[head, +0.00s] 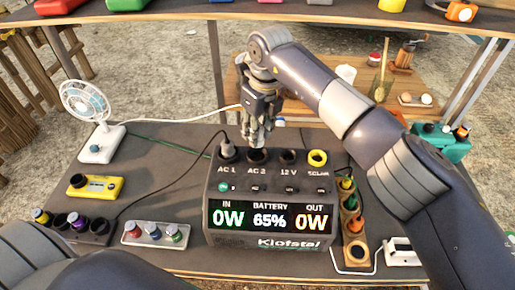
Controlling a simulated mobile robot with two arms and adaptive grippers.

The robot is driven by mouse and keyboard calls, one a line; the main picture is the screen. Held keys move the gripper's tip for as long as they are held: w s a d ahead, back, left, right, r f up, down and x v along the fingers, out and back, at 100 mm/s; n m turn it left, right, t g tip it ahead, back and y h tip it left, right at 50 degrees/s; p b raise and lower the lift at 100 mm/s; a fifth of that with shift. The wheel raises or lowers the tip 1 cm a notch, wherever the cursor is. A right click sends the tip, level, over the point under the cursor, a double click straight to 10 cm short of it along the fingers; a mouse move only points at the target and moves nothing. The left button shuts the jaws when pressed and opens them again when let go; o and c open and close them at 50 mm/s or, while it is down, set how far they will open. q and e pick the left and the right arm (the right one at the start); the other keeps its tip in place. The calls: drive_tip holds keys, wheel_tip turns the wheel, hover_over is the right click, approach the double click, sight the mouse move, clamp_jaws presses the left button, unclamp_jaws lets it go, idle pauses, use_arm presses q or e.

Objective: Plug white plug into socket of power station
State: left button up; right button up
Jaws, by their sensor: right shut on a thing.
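The power station (268,238) is a dark box on the table. Its display reads IN 0W, BATTERY 65% and OUT 0W. Its sloped face has sockets AC 1, AC 2, 12 V and a yellow-ringed SOLAR one. A dark plug (227,149) with a black cable sits in AC 1. My right gripper (257,138) points down just above the AC 2 socket (257,157), shut on the white plug, which its fingers mostly hide. I cannot tell whether the plug touches the socket. The white cable (180,118) runs from gripper to fan. My left gripper is out of view.
A white fan (92,108) stands at the back left. A yellow device (95,186) and a tray with coloured knobs (155,234) lie left of the station. A wooden holder (353,228) with coloured plugs stands close on its right. A shelf (330,14) crosses above.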

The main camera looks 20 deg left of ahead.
drive_tip(key=shift+f+b, duration=0.6)
drive_tip(key=shift+f, duration=0.35)
drive_tip(key=shift+f+b, duration=0.2)
drive_tip(key=shift+b, duration=0.15)
drive_tip(key=shift+f+b, duration=1.1)
drive_tip(key=shift+f, duration=0.15)
drive_tip(key=shift+f, duration=0.1)
drive_tip(key=o, duration=1.1)
drive_tip(key=shift+o, duration=0.2)
wheel_tip(320, 180, up, 12)
drive_tip(key=d, duration=0.1)
drive_tip(key=shift+s+d, duration=0.35)
drive_tip(key=shift+s, duration=0.05)
